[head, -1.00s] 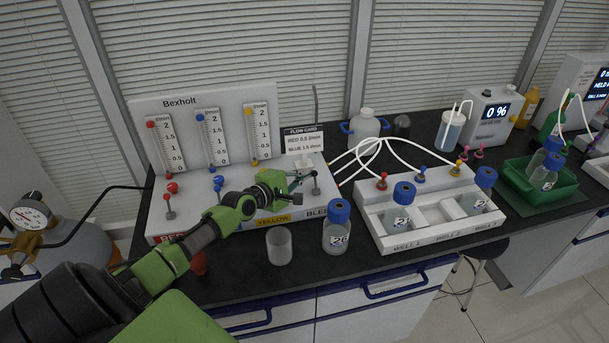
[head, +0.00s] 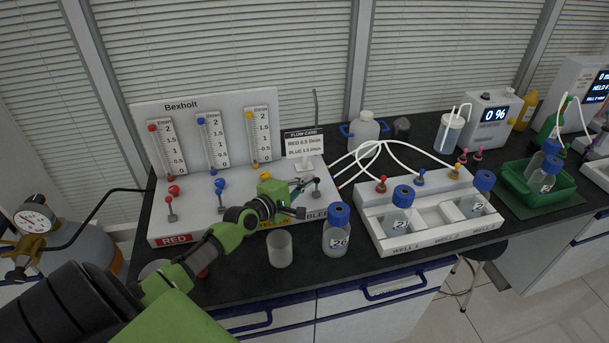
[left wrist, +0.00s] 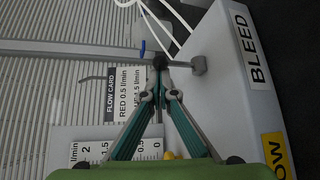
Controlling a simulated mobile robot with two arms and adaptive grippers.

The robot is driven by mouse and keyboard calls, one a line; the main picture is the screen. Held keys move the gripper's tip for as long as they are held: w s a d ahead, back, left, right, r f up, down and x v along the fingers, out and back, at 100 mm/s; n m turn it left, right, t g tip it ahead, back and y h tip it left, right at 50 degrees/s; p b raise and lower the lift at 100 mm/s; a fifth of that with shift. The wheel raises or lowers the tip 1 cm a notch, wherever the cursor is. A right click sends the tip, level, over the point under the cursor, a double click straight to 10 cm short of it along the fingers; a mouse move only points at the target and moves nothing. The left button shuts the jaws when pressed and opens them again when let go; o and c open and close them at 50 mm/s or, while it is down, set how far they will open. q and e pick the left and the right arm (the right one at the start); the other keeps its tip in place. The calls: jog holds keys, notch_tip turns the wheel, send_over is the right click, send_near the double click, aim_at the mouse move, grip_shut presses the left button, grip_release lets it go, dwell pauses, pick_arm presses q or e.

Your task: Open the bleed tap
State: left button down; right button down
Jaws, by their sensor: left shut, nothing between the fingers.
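The bleed tap (head: 316,188) is a small grey stem with a dark knob at the right end of the white Bexholt panel's base, above the BLEED label (head: 317,214). In the left wrist view its dark knob (left wrist: 160,62) and grey stem (left wrist: 198,66) lie just beyond my fingertips. The BLEED label (left wrist: 250,48) shows there too. My left gripper (head: 302,186) is just left of the tap in the head view. In the left wrist view its teal fingers (left wrist: 160,92) meet at the tips, empty; contact with the knob is unclear. My right gripper is not in view.
The flow card (head: 303,142) stands behind the gripper. Red (head: 171,205), blue (head: 220,195) and yellow taps are to the left. A clear cup (head: 280,249) and blue-capped bottle (head: 337,230) stand in front. White tubes run right to the well tray (head: 400,245).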

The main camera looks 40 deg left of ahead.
pick_arm(q)
jog(key=shift+s+d, duration=0.3)
jog(key=shift+d, duration=0.1)
jog(key=shift+s, duration=0.2)
jog(key=v, duration=1.1)
jog(key=shift+s, duration=0.25)
